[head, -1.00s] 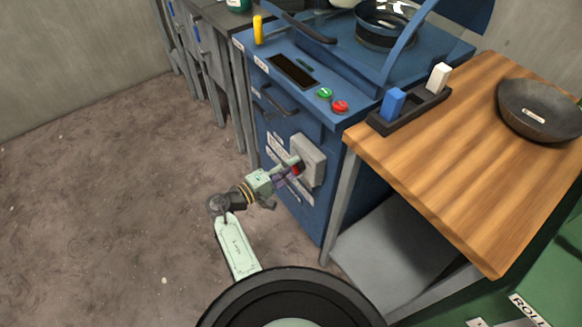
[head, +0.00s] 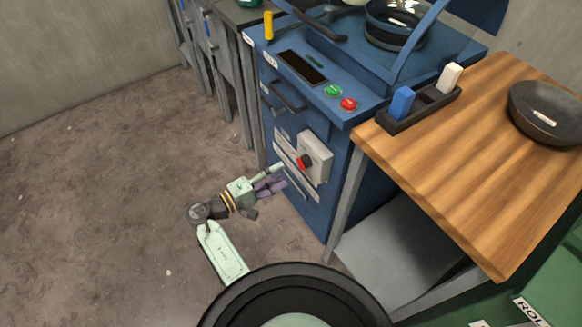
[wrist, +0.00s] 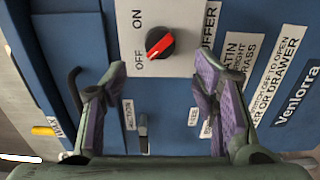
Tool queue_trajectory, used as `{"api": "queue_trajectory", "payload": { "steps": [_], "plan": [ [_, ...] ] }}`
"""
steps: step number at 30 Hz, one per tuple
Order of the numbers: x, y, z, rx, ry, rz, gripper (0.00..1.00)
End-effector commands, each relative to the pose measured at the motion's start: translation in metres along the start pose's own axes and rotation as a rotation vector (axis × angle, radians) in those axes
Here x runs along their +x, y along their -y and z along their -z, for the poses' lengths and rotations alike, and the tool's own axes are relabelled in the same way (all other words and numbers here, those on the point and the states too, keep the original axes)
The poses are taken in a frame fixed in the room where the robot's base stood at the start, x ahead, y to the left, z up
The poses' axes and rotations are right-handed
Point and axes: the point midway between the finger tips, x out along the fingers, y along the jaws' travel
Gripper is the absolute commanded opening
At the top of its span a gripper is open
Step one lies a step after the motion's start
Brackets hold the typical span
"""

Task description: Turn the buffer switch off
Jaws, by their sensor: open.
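The buffer switch is a red and black rotary knob (head: 304,161) on a grey box (head: 318,150) on the side of the blue machine. In the wrist view the knob (wrist: 160,43) sits on its pale plate beside the words ON and OFF. Its red grip slants from lower left, on the side of OFF, to upper right. My gripper (head: 271,183) is in front of the box, to the left of the knob and apart from it. In the wrist view my gripper (wrist: 160,63) has its purple-padded fingers spread wide with nothing between them.
A wooden table (head: 440,150) stands right of the machine, with a dark bowl (head: 547,112) and a black holder (head: 420,112) with blue and white blocks. Green (head: 333,91) and red (head: 349,104) buttons are on the machine top. The floor at left is clear.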

Motion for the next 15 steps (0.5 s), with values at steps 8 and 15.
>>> {"api": "queue_trajectory", "payload": {
  "steps": [8, 15],
  "plan": [
    [-0.04, 0.0, 0.001, 0.0, -0.001, 0.0, 0.54],
    [-0.046, 0.0, 0.0, 0.0, 0.001, 0.0, 0.54]
  ]
}}
